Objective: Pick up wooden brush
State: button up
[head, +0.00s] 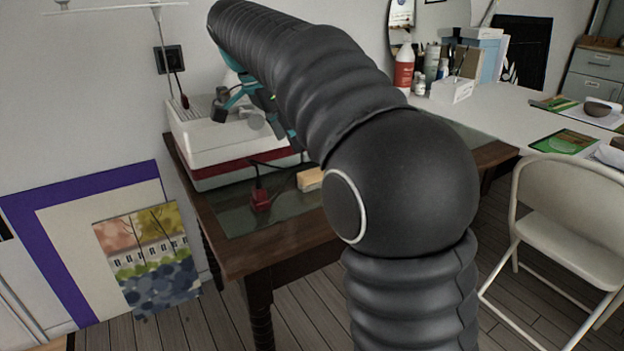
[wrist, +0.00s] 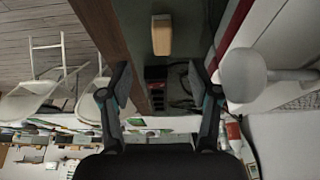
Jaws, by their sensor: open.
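A light wooden block-like thing, which looks like the wooden brush (head: 311,179), lies on the dark glass-topped desk. My arm partly covers it in the head view. In the wrist view the brush (wrist: 161,36) is at the top centre, beyond my fingertips and roughly in line with the gap between them. My gripper (wrist: 161,88) is open, with nothing between its fingers. In the head view my gripper shows only in part, teal and dark, over the white machine and apart from the brush; the arm hides the rest.
A white and red machine (head: 225,150) stands on the desk (head: 235,260) left of the brush. A red plug-like thing (head: 261,200) with a black cable lies nearer the front. A white chair (head: 570,215) and a white table with bottles are at right.

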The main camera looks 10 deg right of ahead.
jog(key=x, duration=0.6)
jog(key=shift+d+f+b, duration=0.1)
jog(key=shift+f+b, duration=0.15)
jog(key=shift+b, duration=0.15)
jog(key=shift+w+d+x, duration=0.1)
jog(key=shift+w+x, duration=0.05)
jog(key=shift+x, duration=1.2)
jog(key=shift+w+d+x, duration=0.1)
jog(key=shift+x, duration=1.3)
jog(key=shift+r, duration=0.15)
grip_shut()
